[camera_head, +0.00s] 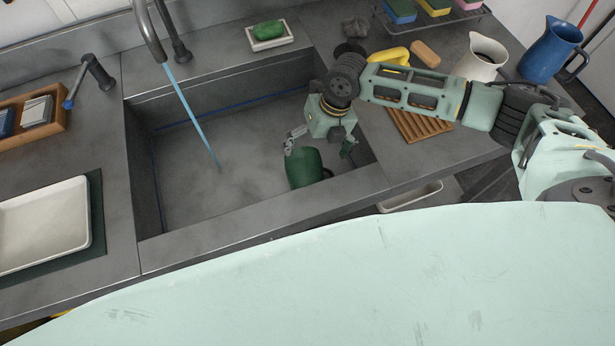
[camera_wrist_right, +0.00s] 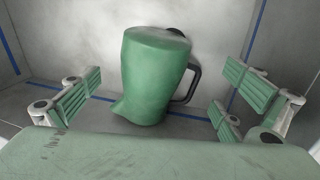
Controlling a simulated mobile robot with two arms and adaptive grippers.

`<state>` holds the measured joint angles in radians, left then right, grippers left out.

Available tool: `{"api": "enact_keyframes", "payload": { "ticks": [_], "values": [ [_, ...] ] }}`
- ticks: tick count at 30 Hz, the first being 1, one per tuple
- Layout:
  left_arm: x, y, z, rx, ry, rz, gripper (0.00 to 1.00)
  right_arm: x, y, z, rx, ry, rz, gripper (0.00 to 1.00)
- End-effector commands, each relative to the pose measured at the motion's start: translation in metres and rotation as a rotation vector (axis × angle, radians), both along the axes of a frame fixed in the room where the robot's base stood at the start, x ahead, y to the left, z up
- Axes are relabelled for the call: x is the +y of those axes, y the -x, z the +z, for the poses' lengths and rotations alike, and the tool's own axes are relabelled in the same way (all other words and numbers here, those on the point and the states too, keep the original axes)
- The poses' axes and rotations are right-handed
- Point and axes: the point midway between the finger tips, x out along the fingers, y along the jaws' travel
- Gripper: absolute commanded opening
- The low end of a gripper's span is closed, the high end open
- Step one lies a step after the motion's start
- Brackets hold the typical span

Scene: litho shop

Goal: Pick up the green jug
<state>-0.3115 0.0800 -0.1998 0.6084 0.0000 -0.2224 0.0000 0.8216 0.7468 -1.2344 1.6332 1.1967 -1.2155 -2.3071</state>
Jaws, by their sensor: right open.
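The green jug (camera_head: 303,168) is in the grey sink, near its right end. In the right wrist view the jug (camera_wrist_right: 152,75) shows its green side and a black handle on the right, with its flat base towards the top of the picture and its spout low, so it looks upside down or tipped. My right gripper (camera_head: 320,146) is over the sink at the jug, partly hiding its top. In the wrist view its fingers (camera_wrist_right: 158,98) are spread wide on either side of the jug, apart from it. My left gripper is out of view.
The sink (camera_head: 200,252) has raised walls around the jug, and water runs from the tap (camera_head: 149,32). On the right counter are a wooden rack (camera_head: 420,125), a white jug (camera_head: 481,58) and a blue jug (camera_head: 550,50). A white tray (camera_head: 42,225) lies at left.

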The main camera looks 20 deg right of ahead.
Motion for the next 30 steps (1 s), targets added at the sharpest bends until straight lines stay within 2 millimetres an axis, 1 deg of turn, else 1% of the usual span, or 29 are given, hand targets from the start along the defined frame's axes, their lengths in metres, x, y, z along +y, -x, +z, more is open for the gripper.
{"api": "enact_keyframes", "payload": {
  "ticks": [6, 9, 14, 15, 18, 22, 27, 30],
  "values": [
    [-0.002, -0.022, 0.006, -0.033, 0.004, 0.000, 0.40, 0.007, 0.001, -0.020, 0.004, -0.001, 0.000, 1.00],
    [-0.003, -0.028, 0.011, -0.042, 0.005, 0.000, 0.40, 0.011, 0.000, -0.029, 0.002, 0.000, 0.000, 1.00],
    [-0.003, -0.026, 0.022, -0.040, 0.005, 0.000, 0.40, 0.023, 0.001, -0.049, 0.004, 0.000, 0.001, 1.00],
    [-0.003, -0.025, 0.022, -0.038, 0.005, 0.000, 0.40, 0.024, 0.000, -0.056, 0.004, 0.001, 0.000, 1.00],
    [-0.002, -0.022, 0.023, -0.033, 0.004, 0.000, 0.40, 0.026, -0.001, -0.067, 0.002, 0.001, 0.000, 1.00],
    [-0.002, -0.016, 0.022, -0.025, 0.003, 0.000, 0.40, 0.027, -0.001, -0.073, 0.001, 0.000, 0.000, 1.00],
    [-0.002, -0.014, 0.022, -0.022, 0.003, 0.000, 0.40, 0.027, -0.001, -0.074, 0.000, 0.000, 0.000, 1.00],
    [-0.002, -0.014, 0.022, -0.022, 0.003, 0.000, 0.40, 0.027, -0.001, -0.073, 0.000, 0.000, 0.000, 0.91]
  ]
}}
